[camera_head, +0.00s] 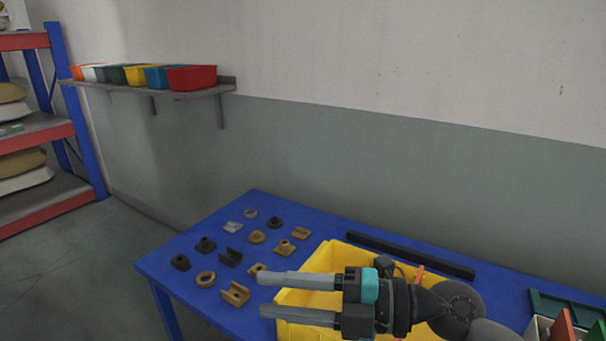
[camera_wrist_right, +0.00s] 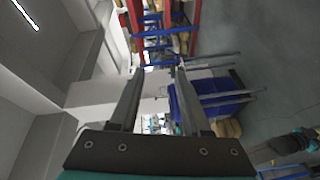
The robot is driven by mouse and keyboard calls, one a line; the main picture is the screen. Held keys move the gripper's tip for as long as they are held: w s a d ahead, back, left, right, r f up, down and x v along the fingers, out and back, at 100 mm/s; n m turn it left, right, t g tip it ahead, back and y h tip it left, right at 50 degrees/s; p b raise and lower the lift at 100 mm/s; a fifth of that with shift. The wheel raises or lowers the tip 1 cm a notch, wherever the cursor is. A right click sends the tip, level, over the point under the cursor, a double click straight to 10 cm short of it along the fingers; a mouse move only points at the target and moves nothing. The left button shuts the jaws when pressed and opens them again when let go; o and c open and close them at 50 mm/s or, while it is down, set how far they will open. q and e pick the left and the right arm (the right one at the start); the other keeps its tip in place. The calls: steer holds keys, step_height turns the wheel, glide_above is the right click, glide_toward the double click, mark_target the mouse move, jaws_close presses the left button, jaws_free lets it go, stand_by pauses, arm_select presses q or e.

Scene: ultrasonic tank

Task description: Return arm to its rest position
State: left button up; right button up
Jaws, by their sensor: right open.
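My right gripper (camera_head: 268,295) comes in from the lower right in the head view. Its two long grey fingers point left and stand apart with nothing between them. It is over the yellow bin (camera_head: 334,252) and hides part of it. In the right wrist view the fingers (camera_wrist_right: 155,85) also stand apart and empty, with the room beyond them. My left gripper is not seen in the head view.
Several brown, black and grey parts (camera_head: 235,293) lie on the left of the blue table (camera_head: 178,262). A black bar (camera_head: 410,254) lies behind the yellow bin. A grey tray with coloured dividers (camera_head: 565,325) is at the right. A wall shelf (camera_head: 150,88) holds several coloured bins.

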steer(key=w+d+r+m+t+h, duration=0.2)
steer(key=w+d+r+m+t, duration=0.15)
steer(key=m+t, duration=0.45)
steer(key=w+d+r+m+t+h, duration=0.25)
steer(key=d+m+t, duration=0.25)
steer(key=m+t, duration=0.3)
steer(key=s+d+f+m+g+h, duration=0.2)
steer(key=d+f+m+g+h, duration=0.2)
steer(key=d+f+m+h, duration=0.95)
steer(key=s+a+f+g+y, duration=0.1)
steer(key=s+a+f+g, duration=0.2)
steer(key=s+f+g, duration=1.25)
steer(key=s+f+t, duration=0.1)
steer(key=s+f, duration=0.2)
steer(key=f, duration=0.9)
steer(key=s+f+t, duration=0.2)
steer(key=s+f, duration=0.1)
steer(key=f, duration=1)
steer(key=s+d+f+g, duration=0.1)
steer(key=s+d+f, duration=0.1)
steer(key=s+f, duration=1)
steer(key=s, duration=0.3)
steer(key=shift+s+d+f+g, duration=0.15)
steer(key=shift+d+g, duration=0.2)
